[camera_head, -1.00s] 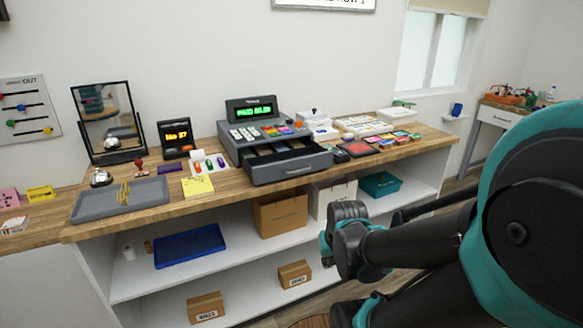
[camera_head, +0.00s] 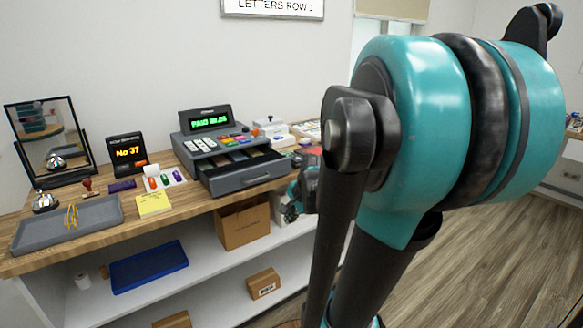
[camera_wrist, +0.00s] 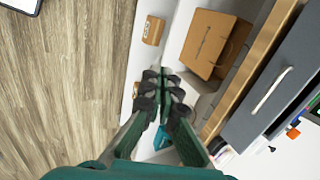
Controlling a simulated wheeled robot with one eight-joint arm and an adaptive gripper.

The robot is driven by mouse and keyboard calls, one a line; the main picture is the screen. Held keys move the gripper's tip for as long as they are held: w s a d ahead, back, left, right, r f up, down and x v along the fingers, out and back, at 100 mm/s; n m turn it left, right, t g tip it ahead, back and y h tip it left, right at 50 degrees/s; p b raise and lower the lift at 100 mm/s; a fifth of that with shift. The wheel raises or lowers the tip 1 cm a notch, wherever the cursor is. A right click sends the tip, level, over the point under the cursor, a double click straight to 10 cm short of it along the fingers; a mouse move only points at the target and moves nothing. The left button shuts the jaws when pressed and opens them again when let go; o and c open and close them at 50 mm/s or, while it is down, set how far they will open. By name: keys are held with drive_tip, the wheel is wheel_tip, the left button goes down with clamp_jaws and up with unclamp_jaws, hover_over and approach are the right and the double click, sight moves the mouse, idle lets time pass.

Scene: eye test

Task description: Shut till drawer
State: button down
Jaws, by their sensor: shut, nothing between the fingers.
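The cash register (camera_head: 205,143) stands on the wooden counter, its display lit green. Its till drawer (camera_head: 245,177) sticks out at the front, open, with its compartments showing from above. In the wrist view the grey drawer front (camera_wrist: 248,122) with its pale handle (camera_wrist: 271,90) is at the right. My gripper (camera_wrist: 163,84) is shut and empty, its fingertips apart from the drawer, over the shelf area. In the head view my gripper (camera_head: 292,205) shows small below and right of the drawer, partly hidden by my arm.
A grey tray (camera_head: 95,217), a yellow note pad (camera_head: 153,205) and a number display (camera_head: 127,153) are left of the register. The counter edge (camera_wrist: 222,112) runs below the drawer. A cardboard bag (camera_head: 243,222) and blue tray (camera_head: 150,266) are on the shelf. Open floor (camera_head: 480,250) lies right.

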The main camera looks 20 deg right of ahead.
drive_tip(key=w+d+r+m+t+y, duration=0.1)
drive_tip(key=w+d+r+m+t, duration=0.2)
drive_tip(key=w+d+r+m, duration=1.25)
drive_tip(key=m, duration=0.3)
approach(289, 169)
wheel_tip(289, 169, down, 4)
drive_tip(key=w, duration=0.3)
drive_tip(key=shift+w+a+f, duration=0.1)
drive_tip(key=shift+w+a, duration=0.35)
drive_tip(key=shift+a, duration=0.15)
